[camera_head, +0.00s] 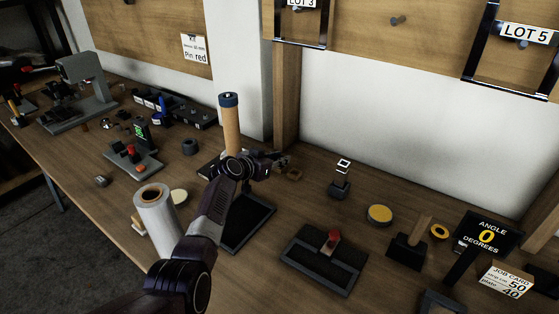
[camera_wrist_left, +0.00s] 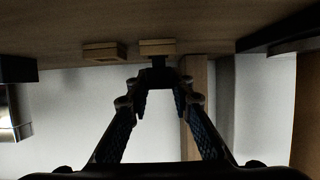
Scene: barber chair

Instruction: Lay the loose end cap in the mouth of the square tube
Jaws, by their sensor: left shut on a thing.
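The square tube (camera_head: 342,174) is a short upright piece with a pale square rim, standing in a dark block on the bench. In the left wrist view, which shows the bench at the top, the shiny tube (camera_wrist_left: 16,118) is at the left edge. My left gripper (camera_head: 278,159) is to the left of the tube, apart from it and low over the bench. Its fingers (camera_wrist_left: 157,78) are shut on a small dark piece (camera_wrist_left: 157,73), which looks like the end cap. The piece overlaps a tan block (camera_wrist_left: 157,47) in the picture; I cannot tell whether they touch. My right gripper is not in view.
A second tan block (camera_wrist_left: 103,51) sits between the gripper and the tube. A tall tan cylinder with a blue top (camera_head: 230,125) and a pale roll (camera_head: 157,215) stand close to my left arm. A yellow-topped round tin (camera_head: 380,214) is right of the tube.

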